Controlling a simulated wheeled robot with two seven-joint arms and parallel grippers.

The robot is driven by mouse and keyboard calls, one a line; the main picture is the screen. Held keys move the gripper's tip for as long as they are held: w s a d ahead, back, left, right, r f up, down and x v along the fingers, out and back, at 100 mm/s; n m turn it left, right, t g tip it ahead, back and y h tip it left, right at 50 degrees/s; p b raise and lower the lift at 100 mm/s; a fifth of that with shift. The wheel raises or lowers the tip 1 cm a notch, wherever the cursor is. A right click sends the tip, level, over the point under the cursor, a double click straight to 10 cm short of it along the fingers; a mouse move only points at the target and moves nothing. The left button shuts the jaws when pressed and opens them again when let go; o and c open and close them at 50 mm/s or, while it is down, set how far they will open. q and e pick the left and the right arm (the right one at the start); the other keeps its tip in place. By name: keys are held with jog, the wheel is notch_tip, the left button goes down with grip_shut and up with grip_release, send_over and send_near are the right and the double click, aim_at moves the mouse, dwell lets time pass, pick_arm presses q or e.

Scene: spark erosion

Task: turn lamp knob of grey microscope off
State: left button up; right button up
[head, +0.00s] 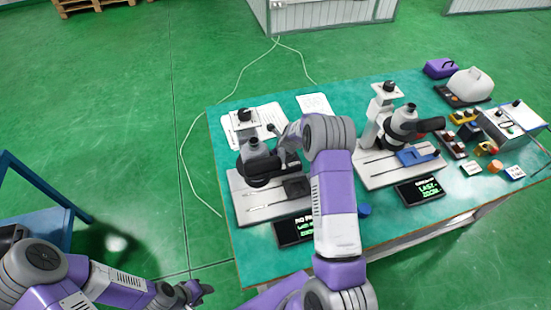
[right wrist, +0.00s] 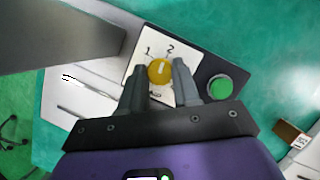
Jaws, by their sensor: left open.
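A microscope with a dark grey head (head: 258,163) stands on a pale base at the left of the green table, partly hidden by my right arm. In the right wrist view, a yellow knob (right wrist: 159,71) sits on a white dial plate marked 1 and 2. Its pale mark points up, roughly toward the 2. My right gripper (right wrist: 160,72) is open, with a fingertip on each side of the knob; contact cannot be told. In the head view its fingers are hard to make out by the microscope. My left gripper (head: 198,291) is open and empty, left of the table.
A second, lighter microscope (head: 393,122) stands to the right. A green button (right wrist: 220,87) is beside the dial. Black display panels (head: 420,191) lie at the front. Boxes and small parts crowd the table's right end. Papers (head: 314,104) lie behind.

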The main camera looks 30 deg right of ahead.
jog(key=c, duration=0.5)
jog(key=shift+o, duration=0.2)
jog(key=shift+n, duration=0.3)
jog(key=n, duration=0.1)
jog(key=n+y+b, duration=0.1)
jog(key=shift+d+f+n+g, duration=0.1)
jog(key=shift+d+n+g, duration=0.05)
jog(key=shift+n+g, duration=0.15)
jog(key=n+b, duration=0.1)
jog(key=n, duration=0.1)
jog(key=n+g+y, duration=0.1)
jog(key=n, duration=0.1)
jog(key=shift+w+d+n+b, duration=0.1)
jog(key=shift+w+n+b, duration=0.1)
jog(key=shift+n+b, duration=0.15)
jog(key=n+g+b, duration=0.1)
jog(key=n, duration=0.1)
jog(key=n+g+b, duration=0.1)
jog(key=n, duration=0.2)
jog(key=shift+w+y, duration=0.15)
jog(key=shift+y, duration=0.25)
jog(key=shift+w+n+g+b, duration=0.15)
jog(key=shift+n+g+b, duration=0.8)
jog(key=shift+n, duration=1.5)
